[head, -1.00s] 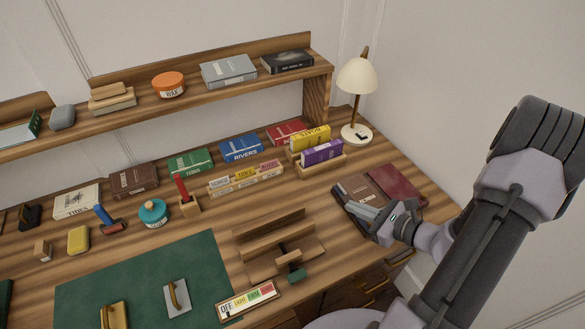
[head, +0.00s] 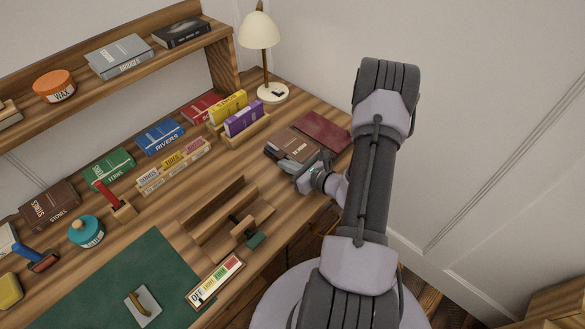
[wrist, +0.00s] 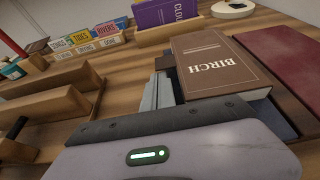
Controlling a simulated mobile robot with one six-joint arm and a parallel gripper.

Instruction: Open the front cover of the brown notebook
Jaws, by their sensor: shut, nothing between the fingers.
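The brown notebook, lettered BIRCH (head: 290,145), lies flat with its cover down at the right end of the desk. In the wrist view the notebook (wrist: 218,68) shows its cover and a strip of pale pages along its near edge. My gripper (head: 287,162) is at the notebook's near left side. In the wrist view my gripper's fingers (wrist: 158,92) are shut and empty, low beside the notebook's left edge. I cannot tell whether they touch it.
A dark red book (head: 323,131) lies right beside the notebook. A holder with yellow and purple books (head: 243,119) stands behind. A lamp (head: 262,62) stands at the back corner. A wooden stand (head: 220,215) is to the left.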

